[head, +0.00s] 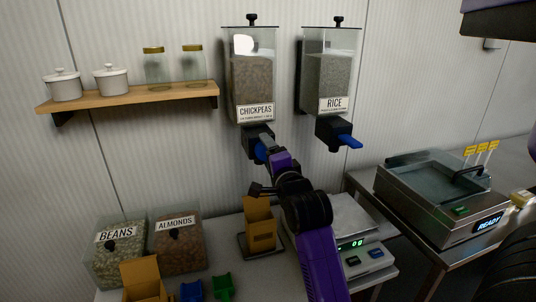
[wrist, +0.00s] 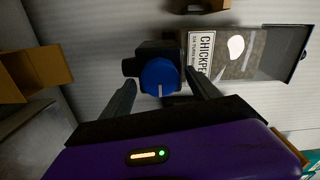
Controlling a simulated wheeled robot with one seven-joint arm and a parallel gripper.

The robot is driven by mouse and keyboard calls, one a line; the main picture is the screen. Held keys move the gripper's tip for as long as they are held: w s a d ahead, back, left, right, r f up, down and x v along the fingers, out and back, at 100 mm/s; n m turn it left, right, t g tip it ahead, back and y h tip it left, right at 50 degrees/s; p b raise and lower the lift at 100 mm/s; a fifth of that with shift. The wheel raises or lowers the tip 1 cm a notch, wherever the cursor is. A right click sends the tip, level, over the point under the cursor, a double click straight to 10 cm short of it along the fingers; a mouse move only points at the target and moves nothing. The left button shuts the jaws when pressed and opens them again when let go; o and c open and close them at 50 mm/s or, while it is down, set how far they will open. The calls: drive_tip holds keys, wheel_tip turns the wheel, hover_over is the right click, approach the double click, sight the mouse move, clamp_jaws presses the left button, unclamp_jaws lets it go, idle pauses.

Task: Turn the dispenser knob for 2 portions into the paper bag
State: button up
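The chickpeas dispenser (head: 252,85) hangs on the wall, filled with tan chickpeas. Its blue knob (wrist: 159,77) faces the wrist camera with a pale mark pointing down in that view. My gripper (wrist: 160,84) is open, with one finger on each side of the knob and visible gaps to it. In the head view, my gripper (head: 268,165) is at the dispenser outlet and partly hides the blue knob (head: 260,151). An open brown paper bag (head: 260,230) stands below the outlet. It also appears at left in the wrist view (wrist: 32,72). Its inside is mostly hidden.
A scale (head: 352,244) with a green display and a glass-lidded machine (head: 440,195) stand right. Bins of beans (head: 119,248) and almonds (head: 179,250), another brown bag (head: 143,282) and scoops sit left.

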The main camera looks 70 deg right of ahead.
drive_tip(key=shift+a, duration=0.1)
drive_tip(key=b+v, duration=0.2)
drive_tip(key=v, duration=0.5)
drive_tip(key=shift+s+a, duration=0.2)
drive_tip(key=shift+s, duration=0.05)
idle(0.6)
